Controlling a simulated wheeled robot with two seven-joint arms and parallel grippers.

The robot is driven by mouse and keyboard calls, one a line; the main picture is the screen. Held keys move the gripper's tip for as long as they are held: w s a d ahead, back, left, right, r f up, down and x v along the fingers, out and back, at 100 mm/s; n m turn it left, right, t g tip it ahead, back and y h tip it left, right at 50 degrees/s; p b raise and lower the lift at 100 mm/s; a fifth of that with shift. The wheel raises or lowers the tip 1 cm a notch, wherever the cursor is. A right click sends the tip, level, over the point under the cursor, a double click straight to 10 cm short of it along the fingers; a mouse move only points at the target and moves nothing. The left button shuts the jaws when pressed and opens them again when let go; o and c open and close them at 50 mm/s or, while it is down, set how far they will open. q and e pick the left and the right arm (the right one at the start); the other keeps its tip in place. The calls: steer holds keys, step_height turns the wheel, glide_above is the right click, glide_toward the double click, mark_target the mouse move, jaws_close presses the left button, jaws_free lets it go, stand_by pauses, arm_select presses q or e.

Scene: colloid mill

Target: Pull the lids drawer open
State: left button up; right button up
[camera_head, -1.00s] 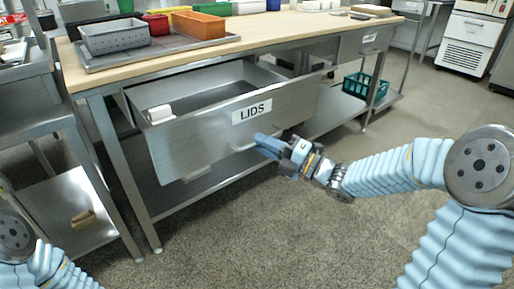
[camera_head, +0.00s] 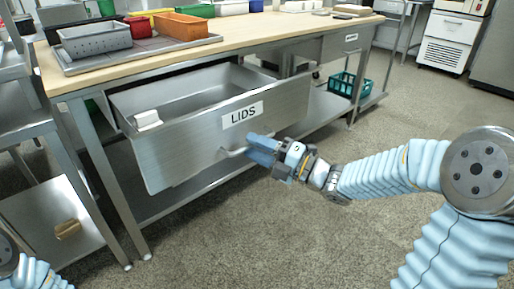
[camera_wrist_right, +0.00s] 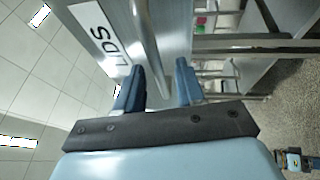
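The lids drawer (camera_head: 190,150) is a steel drawer under the wooden-topped bench, with a white LIDS label (camera_head: 242,114). It stands well out from the bench and its inside shows. Its bar handle (camera_head: 232,153) is on the front below the label. My right gripper (camera_head: 262,148) is at the right part of the handle. In the right wrist view the handle (camera_wrist_right: 146,45) runs between the two blue fingers (camera_wrist_right: 158,80), which stand apart with gaps beside the bar. Of my left arm only a part shows at the lower left; its gripper is out of view.
A white block (camera_head: 147,119) is at the drawer's front left corner. The bench top (camera_head: 260,38) carries a tray with grey, red and orange bins. A teal crate (camera_head: 345,87) is on the lower shelf. The floor (camera_head: 270,235) before the drawer is clear.

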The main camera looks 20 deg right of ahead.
steer(key=shift+s+d, duration=0.1)
steer(key=v, duration=1.3)
steer(key=shift+s+d+b, duration=0.2)
steer(key=shift+s+b, duration=0.05)
steer(key=shift+b, duration=0.1)
steer(key=shift+f, duration=0.1)
